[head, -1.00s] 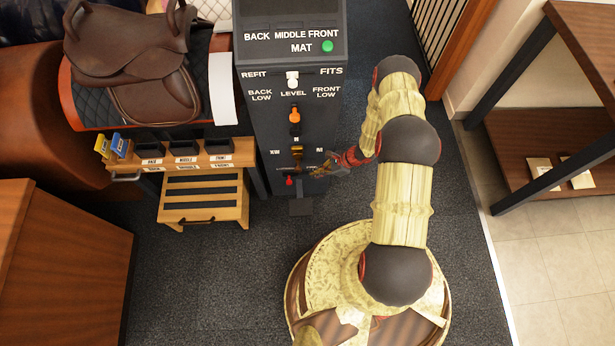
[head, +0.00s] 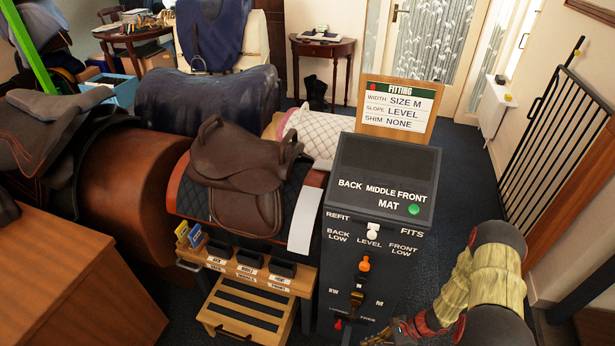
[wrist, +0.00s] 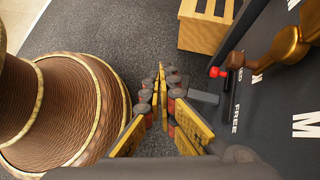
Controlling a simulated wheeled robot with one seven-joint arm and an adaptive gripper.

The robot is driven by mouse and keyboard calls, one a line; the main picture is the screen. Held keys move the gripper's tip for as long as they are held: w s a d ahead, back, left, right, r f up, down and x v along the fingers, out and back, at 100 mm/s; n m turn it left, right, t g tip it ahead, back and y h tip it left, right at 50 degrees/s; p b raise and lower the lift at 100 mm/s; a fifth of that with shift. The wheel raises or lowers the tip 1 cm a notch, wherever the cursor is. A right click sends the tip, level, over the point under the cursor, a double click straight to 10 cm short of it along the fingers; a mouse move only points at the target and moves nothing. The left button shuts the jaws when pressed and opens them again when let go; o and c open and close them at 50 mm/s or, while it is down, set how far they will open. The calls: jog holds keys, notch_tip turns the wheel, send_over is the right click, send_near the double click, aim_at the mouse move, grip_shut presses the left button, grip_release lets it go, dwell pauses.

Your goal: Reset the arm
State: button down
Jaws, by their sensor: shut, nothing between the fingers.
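My gripper (head: 397,331) is at the lower right of the dark control post (head: 375,215) in the head view, partly cut off by the bottom edge. In the wrist view my gripper (wrist: 163,78) has its yellow and grey fingers together with nothing between them. A red knob (wrist: 216,72) and a brass lever (wrist: 287,45) on the post face are right of the fingers, apart from them. My arm (head: 480,280) bends at the lower right of the head view.
A brown saddle (head: 236,180) sits on a stand left of the post. A wooden step unit (head: 250,307) is below it. A green light (head: 414,209) is lit by MAT. Dark carpet (head: 462,165) is clear at the right.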

jog(key=s+r+n+g+h, duration=0.15)
jog(key=r+n, duration=0.25)
jog(key=r, duration=0.8)
jog(key=s+d+r+n+h, duration=0.15)
jog(key=r+n, duration=0.25)
jog(key=r, duration=0.8)
jog(key=s+r+n+g+h, duration=0.15)
jog(key=r+n, duration=0.25)
jog(key=r, duration=0.7)
jog(key=s+a+r+n+t+h, duration=0.1)
jog(key=s+r+n+t, duration=0.1)
jog(key=r, duration=0.7)
jog(key=s+a+r+n+t+h+p, duration=0.1)
jog(key=s+a+r+n+t+h, duration=0.1)
jog(key=r, duration=0.7)
jog(key=s+a+r+n+t+h, duration=0.1)
jog(key=s+r+t, duration=0.3)
jog(key=r, duration=0.5)
jog(key=shift+a+r+n+t+p, duration=0.2)
jog(key=shift+a+n+t+p, duration=0.15)
jog(key=shift+n, duration=0.25)
